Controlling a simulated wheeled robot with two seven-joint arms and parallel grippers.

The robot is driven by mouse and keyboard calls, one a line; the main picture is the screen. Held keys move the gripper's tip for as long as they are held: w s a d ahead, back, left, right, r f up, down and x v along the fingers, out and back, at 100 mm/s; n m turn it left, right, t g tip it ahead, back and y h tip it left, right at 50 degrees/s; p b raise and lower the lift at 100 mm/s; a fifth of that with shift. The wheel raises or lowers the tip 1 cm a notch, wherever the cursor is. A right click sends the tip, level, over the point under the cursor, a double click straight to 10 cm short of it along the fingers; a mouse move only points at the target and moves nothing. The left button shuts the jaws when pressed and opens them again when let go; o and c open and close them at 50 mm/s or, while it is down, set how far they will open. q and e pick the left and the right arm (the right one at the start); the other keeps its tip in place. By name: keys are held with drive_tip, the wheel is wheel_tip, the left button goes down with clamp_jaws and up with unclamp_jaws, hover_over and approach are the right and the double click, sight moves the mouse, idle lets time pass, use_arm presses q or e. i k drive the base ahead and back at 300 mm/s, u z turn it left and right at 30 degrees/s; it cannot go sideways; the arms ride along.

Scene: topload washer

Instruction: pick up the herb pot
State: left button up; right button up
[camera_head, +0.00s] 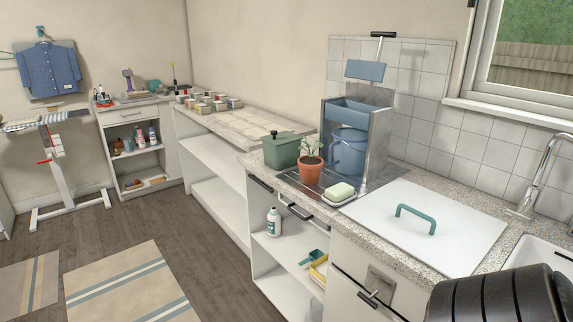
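The herb pot (310,171) is a terracotta pot with a small green plant. It stands upright on the speckled counter, on or at the edge of a grooved metal drainer area (292,183). It is between a green lidded bin (281,152) and a sponge-like block on a white dish (342,193). Neither of my grippers is in view. A black ribbed part at the lower right looks like part of my arm, with no fingers showing.
A grey-blue rack holding a blue bucket (348,152) stands close behind the pot. A white lid with a teal handle (416,219) covers the counter to the right. Open shelves below hold a white bottle (274,222). The floor at left has rugs (130,285).

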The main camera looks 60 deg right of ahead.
sight(310, 167)
drive_tip(key=z, duration=0.7)
drive_tip(key=i, duration=0.9)
drive_tip(key=z, duration=1)
